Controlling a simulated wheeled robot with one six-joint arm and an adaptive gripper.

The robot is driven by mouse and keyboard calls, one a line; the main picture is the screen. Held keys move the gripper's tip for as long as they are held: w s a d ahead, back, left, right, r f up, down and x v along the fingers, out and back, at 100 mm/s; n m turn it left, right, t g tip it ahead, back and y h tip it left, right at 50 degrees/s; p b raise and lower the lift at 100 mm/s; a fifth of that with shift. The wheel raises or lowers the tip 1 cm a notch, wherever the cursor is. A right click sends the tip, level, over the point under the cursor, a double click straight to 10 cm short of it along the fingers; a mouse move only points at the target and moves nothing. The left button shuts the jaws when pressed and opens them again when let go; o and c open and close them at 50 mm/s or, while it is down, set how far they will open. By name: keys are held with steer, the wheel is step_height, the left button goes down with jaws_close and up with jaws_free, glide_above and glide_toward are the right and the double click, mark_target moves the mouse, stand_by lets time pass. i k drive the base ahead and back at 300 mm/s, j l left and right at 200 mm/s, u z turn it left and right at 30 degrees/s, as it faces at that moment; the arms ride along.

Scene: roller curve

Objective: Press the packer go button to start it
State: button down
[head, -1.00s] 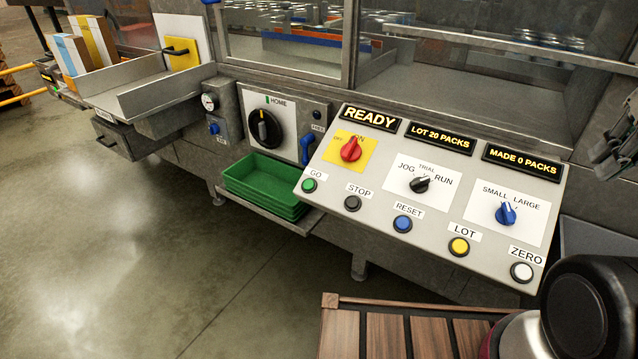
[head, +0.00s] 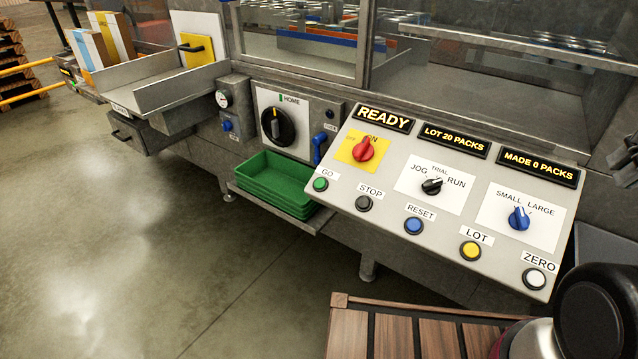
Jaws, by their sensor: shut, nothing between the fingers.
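The packer's go button (head: 320,184) is a green round button under a GO label at the left end of the sloped control panel's (head: 385,222) lower row. It stands clear and uncovered. The display (head: 383,118) above reads READY. Beside it are the grey stop button (head: 363,203) and the blue reset button (head: 413,226). My gripper (head: 625,163) is a dark shape partly cut off at the right edge. It is shut and empty, beyond the panel's right side and well away from the go button.
A red knob (head: 365,149) sits on a yellow plate. The yellow lot button (head: 470,251) and white zero button (head: 534,278) are farther right. Green trays (head: 275,184) stand left of the panel. A wooden slatted surface (head: 400,335) lies in front. Open floor is at left.

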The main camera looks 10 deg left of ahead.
mark_target(319, 183)
steer(key=i+u, duration=0.15)
steer(key=u, duration=0.8)
